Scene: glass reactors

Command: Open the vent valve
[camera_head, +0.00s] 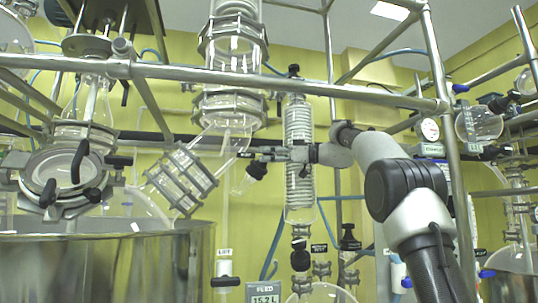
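My gripper (258,153) reaches in from the right at mid-height and points left, in front of the coiled glass condenser. Its fingers are small and seen side-on, so the gap between them is unclear. A black knob (257,170) on a short angled glass branch sits just below the fingertips. I cannot tell whether the fingers touch it. No label that I can read names the vent valve. Other black valve knobs show lower down, one below the condenser (300,256) and one to its right (348,239), beside small labels too small to read.
A metal pipe frame (290,88) crosses above my gripper. The coiled condenser (299,135) stands behind it. A flanged glass joint (180,180) is to the left, above a large steel vessel (110,265). A display (264,293) reading "FEED 15.2 L" is at the bottom.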

